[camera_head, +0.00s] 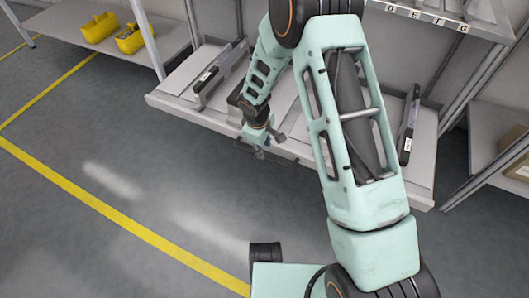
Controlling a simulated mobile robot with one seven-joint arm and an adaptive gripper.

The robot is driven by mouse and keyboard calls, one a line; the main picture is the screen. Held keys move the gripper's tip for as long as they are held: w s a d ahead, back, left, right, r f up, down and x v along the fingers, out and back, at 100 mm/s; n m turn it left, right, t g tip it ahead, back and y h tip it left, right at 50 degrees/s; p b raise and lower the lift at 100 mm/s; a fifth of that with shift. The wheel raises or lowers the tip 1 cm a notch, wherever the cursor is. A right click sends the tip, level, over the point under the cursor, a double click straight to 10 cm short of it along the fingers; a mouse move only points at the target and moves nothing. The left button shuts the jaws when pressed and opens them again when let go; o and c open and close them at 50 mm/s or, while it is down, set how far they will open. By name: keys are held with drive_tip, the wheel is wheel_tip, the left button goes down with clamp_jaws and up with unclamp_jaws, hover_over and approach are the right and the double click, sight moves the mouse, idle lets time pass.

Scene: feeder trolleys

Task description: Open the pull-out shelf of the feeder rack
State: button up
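The pull-out shelf (190,114) of the feeder rack is a light grey, low tray that runs across the middle of the head view. Feeders stand on it: one at the left (218,74) and one at the right (408,125). My gripper (262,152) points down at the shelf's front edge, near its middle. A thin dark bar shows by the fingertips; I cannot tell whether it is a handle or part of my gripper. The fingers are too small to tell if they are open or shut. My arm hides much of the shelf's middle and right.
The rack's upper shelf (440,17), lettered D to G, hangs at the top right. A side shelf (75,27) with two yellow bins (130,39) stands at the left. Another shelf (490,130) holds a cardboard box at the right. The grey floor with yellow lines is clear in front.

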wheel_tip(320, 180, up, 6)
drive_tip(key=s, duration=0.1)
drive_tip(key=shift+a, duration=0.2)
drive_tip(key=shift+s, duration=0.1)
idle(0.3)
